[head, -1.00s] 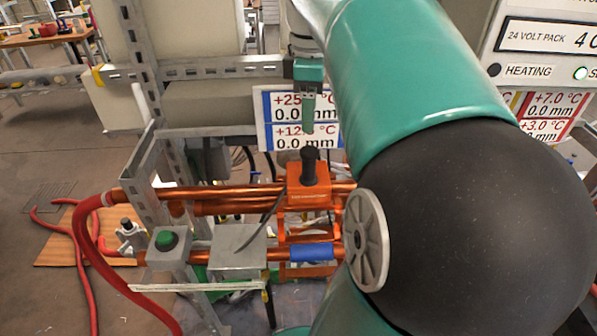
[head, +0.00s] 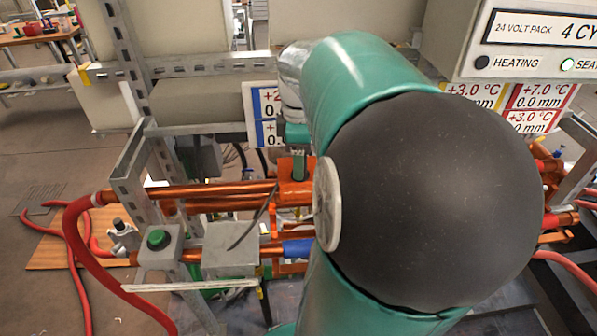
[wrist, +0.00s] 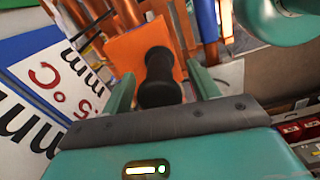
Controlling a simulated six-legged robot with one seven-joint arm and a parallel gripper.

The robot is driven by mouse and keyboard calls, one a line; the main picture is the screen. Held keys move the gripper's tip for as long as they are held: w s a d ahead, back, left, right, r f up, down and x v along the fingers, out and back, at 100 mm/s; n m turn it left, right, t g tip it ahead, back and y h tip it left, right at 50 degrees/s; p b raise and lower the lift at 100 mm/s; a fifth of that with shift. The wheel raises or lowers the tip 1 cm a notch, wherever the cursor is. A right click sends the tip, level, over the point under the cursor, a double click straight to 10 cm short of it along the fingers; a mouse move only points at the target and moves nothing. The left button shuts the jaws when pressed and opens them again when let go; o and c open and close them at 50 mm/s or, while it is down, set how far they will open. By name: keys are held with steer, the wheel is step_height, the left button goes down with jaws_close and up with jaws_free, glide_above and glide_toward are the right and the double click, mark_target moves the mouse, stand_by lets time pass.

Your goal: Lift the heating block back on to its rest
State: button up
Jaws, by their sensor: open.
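The orange heating block (head: 296,192) sits on the copper pipes, left of my arm in the head view. It shows in the wrist view as an orange face (wrist: 128,50) with an upright black handle (wrist: 160,88). My gripper (head: 299,167) is at the handle, and hides it in the head view. In the wrist view my gripper (wrist: 159,70) is open, with one green finger on each side of the handle. I cannot tell whether either finger touches it. I cannot make out the rest for certain; my arm hides the area right of the block.
Copper pipes (head: 225,192) run across the rig. A grey box (head: 230,262) and a green button (head: 158,239) stand at lower left. A steel frame (head: 130,165) stands behind them. A red hose (head: 75,255) loops at left. A temperature sign (head: 262,105) hangs behind my gripper.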

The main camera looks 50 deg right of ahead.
jaws_close()
stand_by(0.5)
